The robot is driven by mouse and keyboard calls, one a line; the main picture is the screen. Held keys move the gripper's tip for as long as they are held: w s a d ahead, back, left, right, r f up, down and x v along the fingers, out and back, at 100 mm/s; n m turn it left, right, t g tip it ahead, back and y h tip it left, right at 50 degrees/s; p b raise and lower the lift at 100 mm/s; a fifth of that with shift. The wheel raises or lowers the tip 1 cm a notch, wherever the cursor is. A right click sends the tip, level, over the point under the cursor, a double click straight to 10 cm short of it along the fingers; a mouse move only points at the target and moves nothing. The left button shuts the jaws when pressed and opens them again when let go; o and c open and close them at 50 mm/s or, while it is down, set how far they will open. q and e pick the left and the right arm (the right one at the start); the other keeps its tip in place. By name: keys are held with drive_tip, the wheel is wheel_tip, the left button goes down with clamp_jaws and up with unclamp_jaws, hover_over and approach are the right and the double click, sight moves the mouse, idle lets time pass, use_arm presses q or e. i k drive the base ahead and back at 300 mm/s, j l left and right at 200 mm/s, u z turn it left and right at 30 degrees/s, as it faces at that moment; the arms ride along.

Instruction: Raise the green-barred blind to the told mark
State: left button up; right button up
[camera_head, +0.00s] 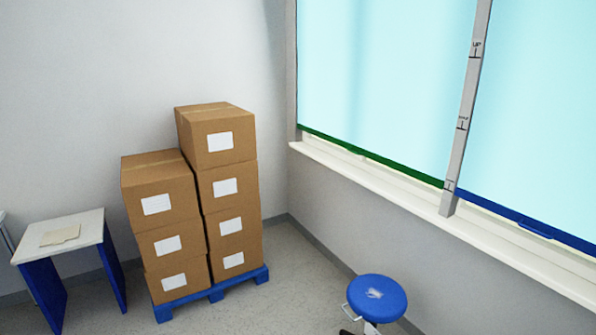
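The green-barred blind (385,75) covers the left window pane and hangs nearly to the sill. Its green bar (370,156) runs along its lower edge, a little above the white sill. The grey post (466,110) at the right of this blind carries several marks. The top mark reads "UP" (477,48), one sits midway (463,123), and one is low (450,186). The right end of the green bar is level with the low mark. Neither of my grippers is in view.
A second blind (535,110) with a blue bar (530,227) hangs right of the post. A blue stool (377,297) stands below the window. Stacked cardboard boxes (228,190) on a blue pallet (215,292) and a small table (85,228) stand left. Floor between pallet and stool is clear.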

sight(397, 109)
drive_tip(key=i, duration=3.3)
drive_tip(key=i+z, duration=0.2)
drive_tip(key=i, duration=0.15)
drive_tip(key=i+j+z, duration=0.2)
drive_tip(key=i, duration=0.15)
